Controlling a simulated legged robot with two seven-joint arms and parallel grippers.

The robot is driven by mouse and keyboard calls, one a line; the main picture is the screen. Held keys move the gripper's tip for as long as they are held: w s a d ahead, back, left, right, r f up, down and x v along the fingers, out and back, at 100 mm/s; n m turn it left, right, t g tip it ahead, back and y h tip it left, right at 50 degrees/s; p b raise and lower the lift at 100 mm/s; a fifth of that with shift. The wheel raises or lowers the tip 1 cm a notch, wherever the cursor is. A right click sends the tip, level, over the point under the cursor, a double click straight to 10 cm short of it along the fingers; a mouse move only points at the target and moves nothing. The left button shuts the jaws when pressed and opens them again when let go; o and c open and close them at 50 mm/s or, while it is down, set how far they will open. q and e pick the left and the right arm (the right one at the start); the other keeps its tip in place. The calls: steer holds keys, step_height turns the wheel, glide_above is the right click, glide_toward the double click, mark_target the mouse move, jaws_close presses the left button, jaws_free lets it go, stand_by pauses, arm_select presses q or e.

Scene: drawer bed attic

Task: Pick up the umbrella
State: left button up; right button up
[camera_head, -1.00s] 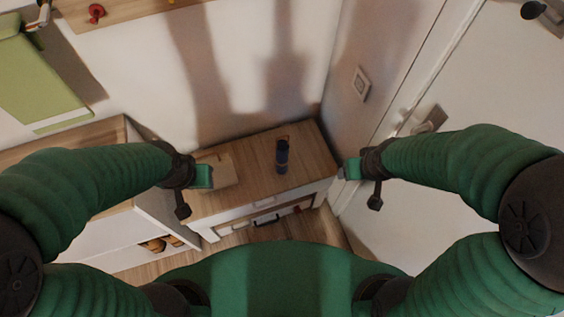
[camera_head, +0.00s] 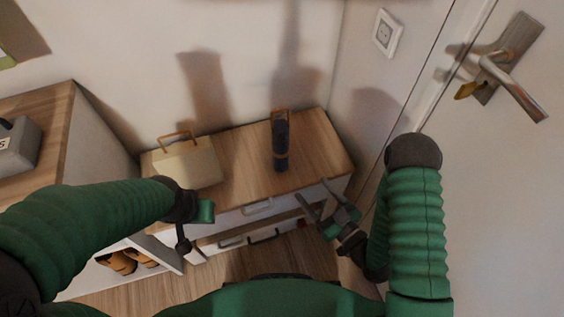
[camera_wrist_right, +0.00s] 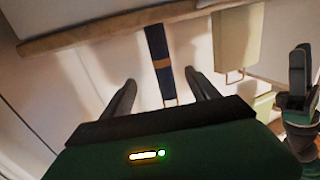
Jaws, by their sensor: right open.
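The umbrella (camera_head: 281,146) is short, folded and dark blue, with a brown band and a brown handle loop. It stands on the wooden top of a small white drawer cabinet (camera_head: 235,165). My right gripper (camera_head: 316,192) is open and empty, in front of and to the right of the umbrella, apart from it. In the right wrist view the umbrella (camera_wrist_right: 158,55) shows beyond and between the two spread fingers (camera_wrist_right: 163,95). My left gripper (camera_head: 205,212) is at the cabinet's front left, away from the umbrella; its jaws are not clear.
A cream box (camera_head: 187,165) with a brown handle stands left of the umbrella. A taller cabinet (camera_head: 75,120) with a grey case (camera_head: 18,145) is at left. A wall and a door with a metal handle (camera_head: 515,85) bound the right side. Wooden floor shows in front.

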steer(key=b, duration=0.1)
glide_toward(285, 156)
steer(key=x, duration=0.6)
steer(key=shift+w+a+f, duration=0.15)
steer(key=shift+f, duration=0.1)
steer(key=x, duration=0.2)
steer(key=b+x, duration=0.1)
steer(key=x, duration=0.1)
steer(key=b+x, duration=0.1)
steer(key=x, duration=0.1)
steer(key=shift+r, duration=0.25)
jaws_close()
